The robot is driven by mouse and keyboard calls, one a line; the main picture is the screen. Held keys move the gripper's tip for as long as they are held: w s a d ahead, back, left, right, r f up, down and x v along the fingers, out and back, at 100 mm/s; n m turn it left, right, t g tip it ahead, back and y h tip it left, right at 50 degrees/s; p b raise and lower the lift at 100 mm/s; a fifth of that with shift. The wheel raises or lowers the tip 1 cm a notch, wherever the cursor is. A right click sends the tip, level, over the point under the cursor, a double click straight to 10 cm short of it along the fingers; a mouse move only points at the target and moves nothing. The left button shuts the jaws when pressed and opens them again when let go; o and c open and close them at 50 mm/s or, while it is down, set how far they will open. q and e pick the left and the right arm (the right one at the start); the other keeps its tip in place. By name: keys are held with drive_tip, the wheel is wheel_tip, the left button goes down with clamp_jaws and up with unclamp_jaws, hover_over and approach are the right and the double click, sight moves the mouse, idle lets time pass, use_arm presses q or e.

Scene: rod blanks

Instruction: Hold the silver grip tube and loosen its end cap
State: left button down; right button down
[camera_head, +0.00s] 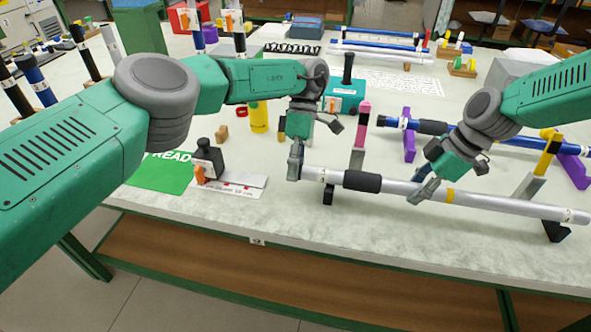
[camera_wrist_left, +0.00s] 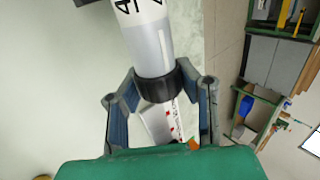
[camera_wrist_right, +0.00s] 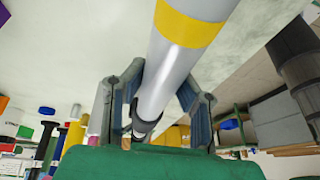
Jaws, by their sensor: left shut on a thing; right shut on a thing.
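The silver grip tube (camera_head: 405,188) lies across the front right of the table, with a black sleeve (camera_head: 362,182) and a yellow band (camera_head: 450,196). My left gripper (camera_head: 295,168) is at the tube's left end. In the left wrist view its fingers close around the black end cap (camera_wrist_left: 160,85), with the tube (camera_wrist_left: 152,48) running up from it. My right gripper (camera_head: 424,190) is shut around the tube between the sleeve and the yellow band. In the right wrist view the tube (camera_wrist_right: 172,75) passes between its fingers. In the head view my left fingers hide the cap.
The tube is by low black supports (camera_head: 328,196) with a pink-topped post (camera_head: 360,130) and a yellow-topped post (camera_head: 545,160). A blue tube (camera_head: 540,143) lies behind on purple stands. A black bottle (camera_head: 207,158) and green mat (camera_head: 160,174) are left of my left gripper.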

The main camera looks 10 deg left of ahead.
use_arm(q)
drive_tip(key=c, duration=1.1)
unclamp_jaws()
drive_tip(key=shift+r, duration=0.1)
wheel_tip(320, 180, up, 10)
drive_tip(key=shift+w+f, duration=0.15)
